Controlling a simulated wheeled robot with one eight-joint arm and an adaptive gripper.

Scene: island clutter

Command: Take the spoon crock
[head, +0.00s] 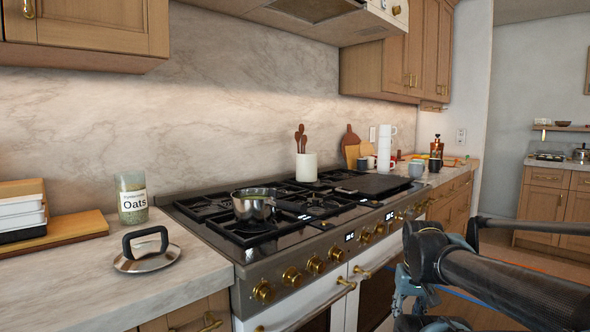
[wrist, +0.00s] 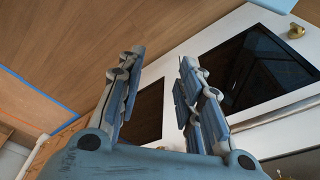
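The spoon crock (head: 307,167) is a white cylinder with brown wooden spoons (head: 300,138) standing in it. In the head view it stands upright at the back of the black stovetop, behind the steel pot. My gripper (head: 415,308) is low at the right in the head view, in front of the oven and well below and apart from the crock. In the wrist view my gripper (wrist: 157,82) shows two separated fingers with nothing between them. The crock is not in the wrist view.
A steel pot (head: 253,205) sits on the front burners. An oats jar (head: 132,198) and a pot lid (head: 146,258) are on the left counter. Cutting boards (head: 351,143), a paper towel roll (head: 384,147) and a grey cup (head: 416,169) stand to the right. Oven knobs and handles project forward.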

